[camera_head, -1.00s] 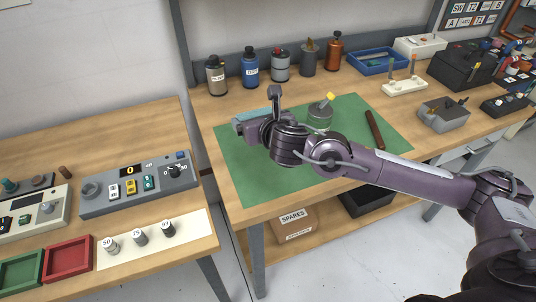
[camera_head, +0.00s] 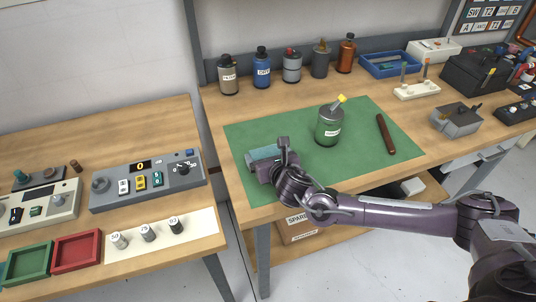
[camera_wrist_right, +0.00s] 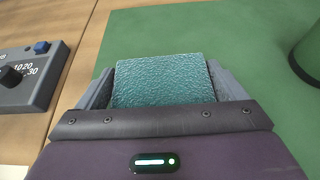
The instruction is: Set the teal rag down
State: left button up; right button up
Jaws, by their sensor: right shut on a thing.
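The teal rag (camera_head: 264,153) is a small textured block-like cloth at the left part of the green mat (camera_head: 355,168). My right gripper (camera_head: 262,164) is shut on it. In the right wrist view the rag (camera_wrist_right: 160,80) fills the space between the two grey fingers (camera_wrist_right: 160,88). It is over the mat, low and close to the surface; I cannot tell whether it touches. My left gripper is not in view.
A brown-handled tool (camera_head: 386,135) lies further right. Several bottles (camera_head: 262,70) line the back. A grey control panel (camera_head: 148,180) sits on the left table, across a gap.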

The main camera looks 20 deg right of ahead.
jog(key=shift+f, duration=0.2)
jog(key=o, duration=0.7)
jog(key=shift+r, duration=0.1)
jog(key=shift+r, duration=0.2)
jog(key=shift+s, duration=0.45)
jog(key=b+v, duration=0.3)
jog(key=v, duration=0.7)
jog(key=shift+s+r, duration=0.35)
jog(key=shift+s, duration=0.1)
